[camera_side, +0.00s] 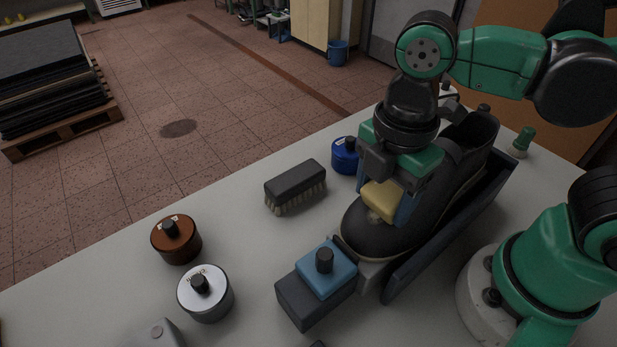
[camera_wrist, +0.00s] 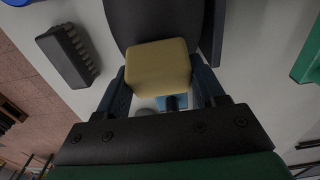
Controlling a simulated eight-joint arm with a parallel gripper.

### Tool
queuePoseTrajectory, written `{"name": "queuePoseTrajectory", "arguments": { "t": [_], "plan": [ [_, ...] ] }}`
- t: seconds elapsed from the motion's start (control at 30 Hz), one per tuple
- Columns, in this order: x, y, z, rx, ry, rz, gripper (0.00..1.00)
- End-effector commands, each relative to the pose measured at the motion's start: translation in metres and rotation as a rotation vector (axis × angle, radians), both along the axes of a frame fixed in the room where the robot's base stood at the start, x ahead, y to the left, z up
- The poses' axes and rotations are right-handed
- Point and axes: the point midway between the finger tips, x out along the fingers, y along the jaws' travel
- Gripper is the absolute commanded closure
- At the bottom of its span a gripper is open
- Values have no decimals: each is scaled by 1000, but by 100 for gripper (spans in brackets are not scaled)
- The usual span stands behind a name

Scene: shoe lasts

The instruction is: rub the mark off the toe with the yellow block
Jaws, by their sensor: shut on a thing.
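A dark shoe (camera_side: 385,240) sits in a dark holder (camera_side: 440,250) with its rounded toe toward the front left. My gripper (camera_side: 387,203) is over the toe, shut on the yellow block (camera_side: 380,199). In the wrist view the yellow block (camera_wrist: 158,68) sits between my two blue-grey fingers, with the dark shoe (camera_wrist: 150,22) behind it. A small pale patch, seemingly the mark (camera_side: 375,217), shows on the toe just under the block's lower edge. The block hides part of the toe. I cannot tell whether block and toe touch.
A brush (camera_side: 295,185) and a blue jar (camera_side: 345,157) lie left of the shoe. A blue-topped clamp block (camera_side: 322,275) stands before the toe. A brown jar (camera_side: 176,240) and a white-topped jar (camera_side: 205,293) stand farther left. The table between brush and jars is clear.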

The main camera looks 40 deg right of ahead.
Motion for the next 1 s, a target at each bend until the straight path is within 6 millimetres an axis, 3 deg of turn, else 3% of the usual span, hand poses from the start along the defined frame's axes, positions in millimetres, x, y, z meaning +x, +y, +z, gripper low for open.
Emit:
{"name": "queuePoseTrajectory", "arguments": {
  "t": [0.6,1.0],
  "plan": [
    [0,21,53,-5,-1,0,87],
    [0,23,57,-4,-1,0,87]
  ]
}}
